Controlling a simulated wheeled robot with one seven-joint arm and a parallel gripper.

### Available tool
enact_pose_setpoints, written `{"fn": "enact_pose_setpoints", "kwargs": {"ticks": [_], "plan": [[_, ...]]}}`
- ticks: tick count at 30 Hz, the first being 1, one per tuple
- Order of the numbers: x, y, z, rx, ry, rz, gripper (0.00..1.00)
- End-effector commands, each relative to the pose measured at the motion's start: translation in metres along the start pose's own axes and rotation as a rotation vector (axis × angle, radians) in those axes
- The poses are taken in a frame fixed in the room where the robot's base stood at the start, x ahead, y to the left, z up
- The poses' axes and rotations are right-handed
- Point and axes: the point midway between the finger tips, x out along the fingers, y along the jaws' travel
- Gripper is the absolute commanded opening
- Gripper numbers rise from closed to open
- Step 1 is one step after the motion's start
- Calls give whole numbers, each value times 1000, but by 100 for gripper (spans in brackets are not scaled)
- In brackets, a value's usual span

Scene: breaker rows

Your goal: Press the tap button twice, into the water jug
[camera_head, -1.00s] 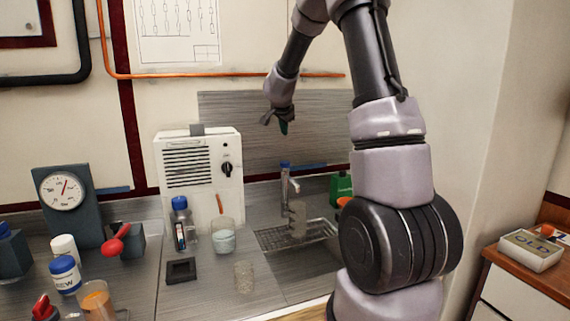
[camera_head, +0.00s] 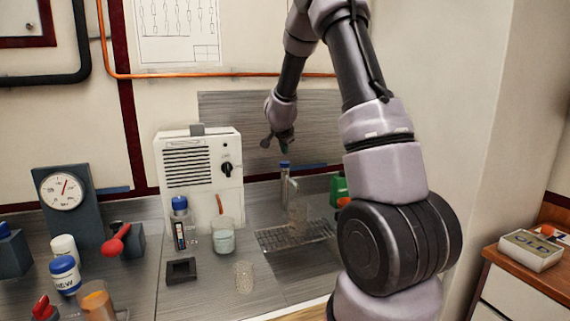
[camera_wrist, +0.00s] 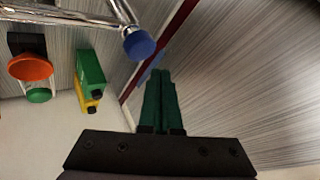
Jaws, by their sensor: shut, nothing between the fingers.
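The tap (camera_head: 292,190) stands at the back of the counter with a blue button (camera_head: 285,164) on top. The button also shows in the wrist view (camera_wrist: 139,44), beside the chrome tap. A clear jug (camera_head: 298,212) stands on the drain grating under the spout; its water level is too faint to tell. My gripper (camera_head: 284,148) is shut and empty, pointing down just above the blue button. In the wrist view its green fingers (camera_wrist: 161,76) are together, and a gap shows between them and the button.
A white vented box (camera_head: 200,170) stands left of the tap. A beaker (camera_head: 223,238), a blue-capped bottle (camera_head: 180,225) and a clear glass (camera_head: 244,276) are on the counter.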

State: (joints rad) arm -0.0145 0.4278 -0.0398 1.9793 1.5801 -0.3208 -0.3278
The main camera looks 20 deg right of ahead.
Motion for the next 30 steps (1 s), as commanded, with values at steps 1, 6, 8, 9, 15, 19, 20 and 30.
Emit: {"fn": "enact_pose_setpoints", "kwargs": {"ticks": [1, 6, 8, 9, 15, 19, 20, 30], "plan": [[4, 3, 3, -2, -1, 2, 0], [9, 7, 7, -1, -1, 1, 0], [10, 8, 8, 0, -2, 0, 0], [10, 8, 8, 0, -2, 0, 0], [10, 8, 8, 0, -2, 0, 0], [10, 8, 8, 0, -1, 0, 0], [10, 8, 8, 0, -1, 0, 0], [10, 8, 8, 0, -1, 0, 0]]}}
